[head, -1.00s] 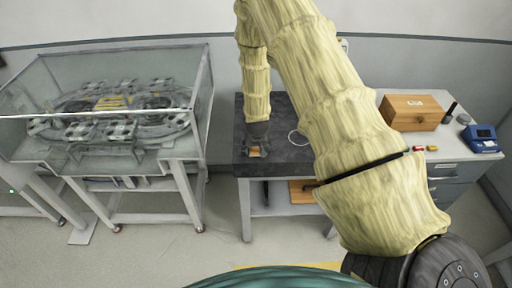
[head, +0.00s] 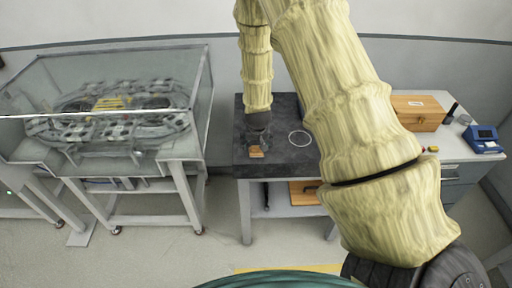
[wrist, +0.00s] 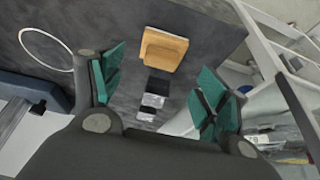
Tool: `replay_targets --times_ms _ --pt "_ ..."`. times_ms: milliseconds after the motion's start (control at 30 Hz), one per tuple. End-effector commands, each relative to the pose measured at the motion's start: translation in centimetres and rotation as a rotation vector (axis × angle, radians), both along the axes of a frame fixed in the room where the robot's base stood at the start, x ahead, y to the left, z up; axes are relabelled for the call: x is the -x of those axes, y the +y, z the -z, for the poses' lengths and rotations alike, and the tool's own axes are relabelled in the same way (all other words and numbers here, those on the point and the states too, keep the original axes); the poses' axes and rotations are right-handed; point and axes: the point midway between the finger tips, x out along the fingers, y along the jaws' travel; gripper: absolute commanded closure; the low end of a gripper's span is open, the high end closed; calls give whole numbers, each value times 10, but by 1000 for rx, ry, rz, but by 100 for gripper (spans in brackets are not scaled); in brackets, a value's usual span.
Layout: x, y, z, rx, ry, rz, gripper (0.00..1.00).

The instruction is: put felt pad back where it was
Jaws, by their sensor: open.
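My gripper (wrist: 163,82) is open above the dark stone table (wrist: 208,32), its green-padded fingers spread wide apart. A small tan wooden block (wrist: 163,48) with a stepped shape lies on the table just beyond the fingertips. Between the fingers, nearer to the wrist, small black and silvery pieces (wrist: 151,100) lie in a row; I cannot tell whether one is the felt pad. In the head view the tan block (head: 256,152) shows just below my gripper (head: 258,143), near the table's front left part. Nothing is visibly held.
A white ring outline (head: 299,138) marks the table right of my gripper. A glass-cased track (head: 110,112) stands left. A wooden box (head: 418,112) and blue device (head: 482,138) sit on the right cabinet. My arm hides part of the table's right side.

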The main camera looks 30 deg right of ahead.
Motion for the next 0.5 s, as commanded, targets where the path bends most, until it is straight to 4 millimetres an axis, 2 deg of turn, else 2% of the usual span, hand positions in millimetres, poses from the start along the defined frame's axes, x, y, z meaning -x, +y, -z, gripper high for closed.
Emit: replay_targets --times_ms 500 --pt "18 11 -50 1 -2 0 26"
